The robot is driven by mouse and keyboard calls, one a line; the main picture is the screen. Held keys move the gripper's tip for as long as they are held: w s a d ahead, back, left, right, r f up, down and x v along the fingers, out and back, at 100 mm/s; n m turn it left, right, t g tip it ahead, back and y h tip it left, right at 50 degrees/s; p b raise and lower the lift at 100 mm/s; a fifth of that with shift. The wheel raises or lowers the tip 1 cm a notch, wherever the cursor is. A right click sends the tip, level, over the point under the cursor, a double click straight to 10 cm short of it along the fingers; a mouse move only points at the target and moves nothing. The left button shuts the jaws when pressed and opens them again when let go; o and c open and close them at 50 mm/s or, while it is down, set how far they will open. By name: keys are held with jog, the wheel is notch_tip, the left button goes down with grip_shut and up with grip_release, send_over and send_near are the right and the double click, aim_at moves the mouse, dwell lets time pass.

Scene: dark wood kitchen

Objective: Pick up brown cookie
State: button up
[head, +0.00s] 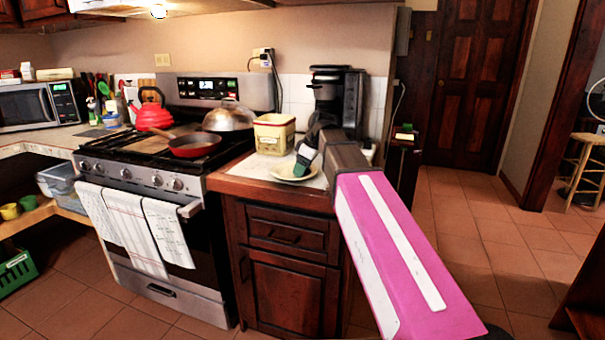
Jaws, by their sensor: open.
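A small pale plate (281,172) lies on the counter right of the stove. My pink and white arm reaches from the lower right to this counter. My gripper (301,168) is at its end, tilted down over the right part of the plate. It is open, though its fingers are small and dark here. I cannot make out the brown cookie clearly; the gripper covers part of the plate. I cannot tell whether the fingers touch anything.
A yellowish tin (274,134) stands just behind the plate, and a black coffee maker (336,98) behind the arm. A red pan (194,146) and a metal dome lid (229,117) sit on the stove at left. Floor at right is open.

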jog(key=shift+f, duration=0.35)
jog(key=shift+a+f, duration=0.1)
jog(key=shift+f, duration=0.05)
jog(key=c, duration=0.5)
jog(key=shift+c, duration=0.2)
jog(key=shift+w+r, duration=0.1)
jog(key=shift+r, duration=0.5)
notch_tip(320, 180, up, 4)
jog(key=shift+f, duration=0.2)
jog(key=s+a+r, duration=0.3)
jog(key=a+r, duration=0.3)
jog(key=a, duration=0.5)
jog(key=shift+s+r, duration=0.3)
jog(key=shift+s, duration=0.05)
